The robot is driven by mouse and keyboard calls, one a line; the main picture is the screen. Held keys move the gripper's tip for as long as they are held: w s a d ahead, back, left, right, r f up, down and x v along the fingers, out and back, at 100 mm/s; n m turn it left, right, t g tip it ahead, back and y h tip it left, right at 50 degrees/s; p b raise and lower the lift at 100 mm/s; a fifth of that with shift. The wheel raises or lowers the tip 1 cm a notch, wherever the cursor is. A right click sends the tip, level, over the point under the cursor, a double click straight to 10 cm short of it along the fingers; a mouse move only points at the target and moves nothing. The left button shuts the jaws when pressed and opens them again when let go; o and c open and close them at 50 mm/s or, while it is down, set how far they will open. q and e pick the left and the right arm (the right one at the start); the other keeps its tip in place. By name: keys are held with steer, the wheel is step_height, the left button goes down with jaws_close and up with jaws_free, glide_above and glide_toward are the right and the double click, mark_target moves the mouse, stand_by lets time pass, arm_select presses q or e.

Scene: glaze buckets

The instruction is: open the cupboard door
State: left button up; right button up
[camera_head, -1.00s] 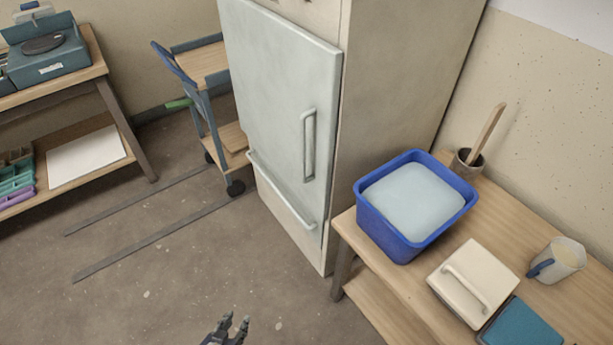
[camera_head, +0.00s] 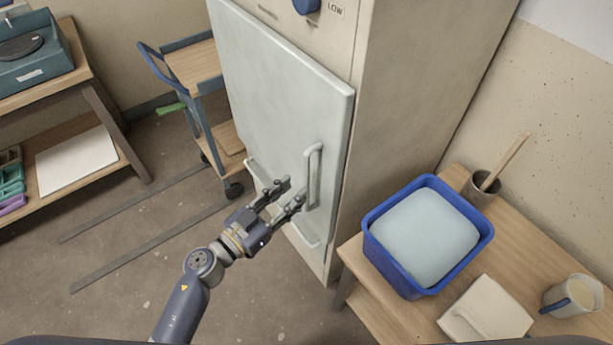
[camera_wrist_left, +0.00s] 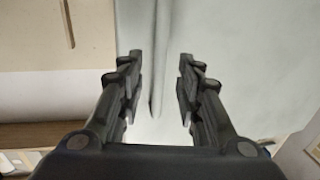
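The cupboard door (camera_head: 265,95) is a pale grey-white panel on a tall beige cupboard, and it looks closed. Its upright bar handle (camera_head: 313,176) is near the door's right edge. My left gripper (camera_head: 285,192) is in front of the door, just left of the handle's lower part. In the left wrist view the gripper (camera_wrist_left: 160,80) is open, and the handle (camera_wrist_left: 160,60) shows as a pale bar between its fingers. I cannot tell whether any finger touches it. My right gripper is not in view.
A blue-framed trolley (camera_head: 200,72) stands left of the cupboard.

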mark_target(307, 179)
arm_select(q)
steer(key=x, duration=0.6)
steer(key=shift+c, duration=0.9)
jaws_close()
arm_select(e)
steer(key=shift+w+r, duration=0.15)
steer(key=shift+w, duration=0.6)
